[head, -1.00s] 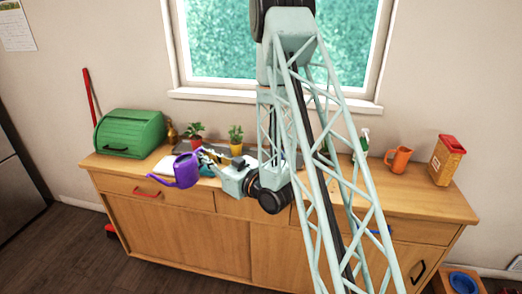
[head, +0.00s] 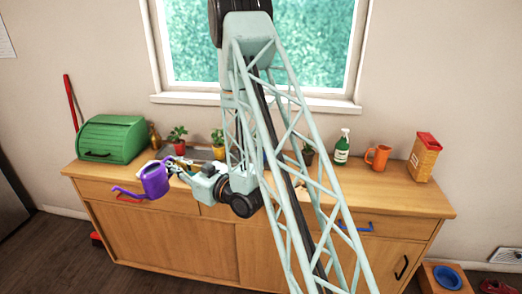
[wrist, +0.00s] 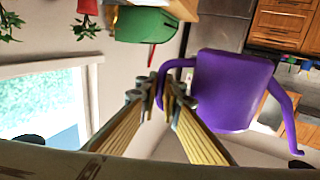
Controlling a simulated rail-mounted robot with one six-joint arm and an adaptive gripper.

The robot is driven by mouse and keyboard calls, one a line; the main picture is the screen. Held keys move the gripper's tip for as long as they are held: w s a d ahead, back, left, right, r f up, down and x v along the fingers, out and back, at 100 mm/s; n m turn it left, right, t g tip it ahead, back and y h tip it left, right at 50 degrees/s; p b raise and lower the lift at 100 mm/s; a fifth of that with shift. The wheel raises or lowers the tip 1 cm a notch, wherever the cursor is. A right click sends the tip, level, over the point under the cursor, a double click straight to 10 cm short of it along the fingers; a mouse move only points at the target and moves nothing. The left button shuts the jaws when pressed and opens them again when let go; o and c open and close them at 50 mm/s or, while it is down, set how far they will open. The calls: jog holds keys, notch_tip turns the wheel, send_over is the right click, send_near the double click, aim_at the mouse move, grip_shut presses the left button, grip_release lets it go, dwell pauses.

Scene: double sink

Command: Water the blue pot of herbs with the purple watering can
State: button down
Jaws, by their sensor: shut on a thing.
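The purple watering can (head: 155,181) hangs in the air in front of the counter's left part, its spout pointing left in the head view. My gripper (head: 174,171) is shut on its handle. In the wrist view the can (wrist: 233,88) fills the right middle, its handle between the fingertips (wrist: 160,96). A plant in a red pot (head: 179,147) and one in a yellow pot (head: 218,151) stand at the back of the counter. Another plant (head: 308,153) is partly hidden behind my arm, its pot colour unclear.
A green bread box (head: 113,140) stands at the counter's left end. A green spray bottle (head: 342,148), an orange mug (head: 377,157) and a red-topped box (head: 424,157) stand at right. The window sill (head: 255,101) is above the counter (head: 400,199).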

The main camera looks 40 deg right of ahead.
jog(key=w+d+f+m+h+b, duration=0.1)
jog(key=w+d+m+h, duration=0.15)
jog(key=d+h, duration=0.45)
jog(key=w+d+f+m+h+b, duration=0.1)
jog(key=d+f+m+h, duration=0.2)
jog(key=d, duration=0.8)
jog(key=s+d+m+g+h, duration=0.45)
jog(key=d+m+h, duration=0.3)
jog(key=d, duration=0.75)
jog(key=s+d+f+m+g+h+b, duration=0.2)
jog(key=s+d+m+g+h, duration=0.5)
jog(key=s, duration=0.6)
jog(key=s+f+m+g+y+b, duration=0.1)
jog(key=s+m+g, duration=0.3)
jog(key=s+g, duration=0.6)
jog(key=s+f+y, duration=0.1)
jog(key=s, duration=0.3)
jog(key=shift+f+m+g, duration=0.2)
jog(key=shift+m+g, duration=0.1)
jog(key=shift+g, duration=0.05)
jog(key=shift+w+d, duration=0.15)
jog(key=shift+w, duration=0.15)
